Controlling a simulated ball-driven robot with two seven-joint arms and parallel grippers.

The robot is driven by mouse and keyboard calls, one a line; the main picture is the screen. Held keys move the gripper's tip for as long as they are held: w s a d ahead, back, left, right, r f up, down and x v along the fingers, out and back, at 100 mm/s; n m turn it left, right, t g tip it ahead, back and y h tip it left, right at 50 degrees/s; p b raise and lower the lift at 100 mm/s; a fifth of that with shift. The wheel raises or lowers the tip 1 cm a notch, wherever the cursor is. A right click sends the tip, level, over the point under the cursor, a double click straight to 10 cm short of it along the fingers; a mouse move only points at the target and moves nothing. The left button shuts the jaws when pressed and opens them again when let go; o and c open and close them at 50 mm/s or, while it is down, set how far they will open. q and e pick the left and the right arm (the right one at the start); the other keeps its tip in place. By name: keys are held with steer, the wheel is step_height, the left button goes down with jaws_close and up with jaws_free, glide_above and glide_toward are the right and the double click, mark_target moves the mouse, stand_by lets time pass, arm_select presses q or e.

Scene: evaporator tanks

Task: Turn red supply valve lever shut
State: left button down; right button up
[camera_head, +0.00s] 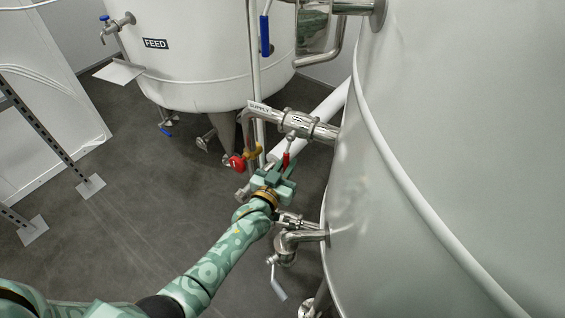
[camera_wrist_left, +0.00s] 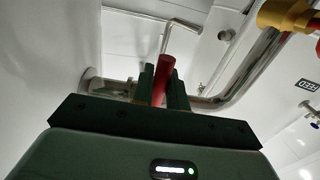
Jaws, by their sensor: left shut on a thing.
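The red supply valve lever (camera_head: 287,158) sits below the steel supply pipe with its SUPPLY label (camera_head: 259,107). My left gripper (camera_head: 281,174) is shut on the red lever. In the left wrist view the lever (camera_wrist_left: 163,80) stands between the two fingers of my left gripper (camera_wrist_left: 164,88), with its end showing above them. The valve body (camera_head: 297,124) is on the pipe just above the gripper. The lower part of the lever is hidden by the gripper. My right gripper is not in view.
A large pale tank (camera_head: 450,130) fills the right side, close to my left arm. The FEED tank (camera_head: 200,60) stands behind. A red round handle (camera_head: 236,162) and a yellow fitting (camera_head: 254,151) are just left of the gripper. A lower drain valve (camera_head: 287,245) sits below.

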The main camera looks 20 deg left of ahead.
arm_select(q)
steer(key=shift+s+d+f, duration=0.1)
steer(key=shift+d+f, duration=0.05)
steer(key=shift+f, duration=0.05)
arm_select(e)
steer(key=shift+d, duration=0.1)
arm_select(q)
steer(key=c, duration=1.5)
jaws_free()
steer(key=shift+r, duration=0.1)
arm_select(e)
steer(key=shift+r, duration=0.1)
